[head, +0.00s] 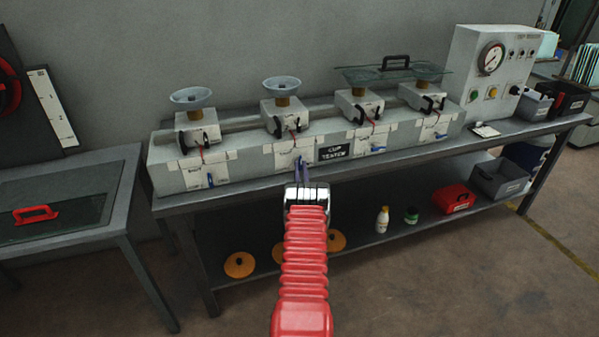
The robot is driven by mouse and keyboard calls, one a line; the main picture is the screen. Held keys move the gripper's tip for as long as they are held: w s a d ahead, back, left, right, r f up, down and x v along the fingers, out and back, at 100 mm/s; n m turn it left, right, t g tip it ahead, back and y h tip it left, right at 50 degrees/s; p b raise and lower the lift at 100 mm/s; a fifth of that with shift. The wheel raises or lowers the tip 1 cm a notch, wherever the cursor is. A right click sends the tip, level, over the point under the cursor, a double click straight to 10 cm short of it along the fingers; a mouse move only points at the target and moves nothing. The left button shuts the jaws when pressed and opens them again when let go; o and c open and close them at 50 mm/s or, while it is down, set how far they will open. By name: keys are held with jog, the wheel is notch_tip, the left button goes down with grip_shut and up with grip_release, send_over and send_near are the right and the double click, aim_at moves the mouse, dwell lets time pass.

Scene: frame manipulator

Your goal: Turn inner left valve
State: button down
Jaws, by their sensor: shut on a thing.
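The cup tester (240,155) is a long grey unit on a workbench, with several stations and small blue valves along its front. The inner left valve (300,158) is at the second station from the left, and my gripper mostly hides it. My gripper (303,170) reaches it from the front at the end of my red-sleeved arm, with its narrow fingers shut on the valve handle. The handle's exact angle cannot be told. The outer left valve (211,181), inner right valve (378,149) and outer right valve (440,136) are clear of my gripper.
A glass plate with a black handle (397,64) lies across the two right cups. A gauge box (490,75) stands at the bench's right end. The lower shelf holds orange discs (239,265), a bottle (382,220) and bins. A side table (60,225) is at left.

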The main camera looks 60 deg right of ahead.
jog(key=shift+n+t, duration=0.3)
jog(key=shift+n, duration=0.1)
jog(key=c, duration=1.7)
grip_release()
jog(key=shift+c, duration=0.2)
notch_tip(320, 180, up, 10)
jog(key=shift+s+f, duration=0.1)
jog(key=shift+s, duration=0.05)
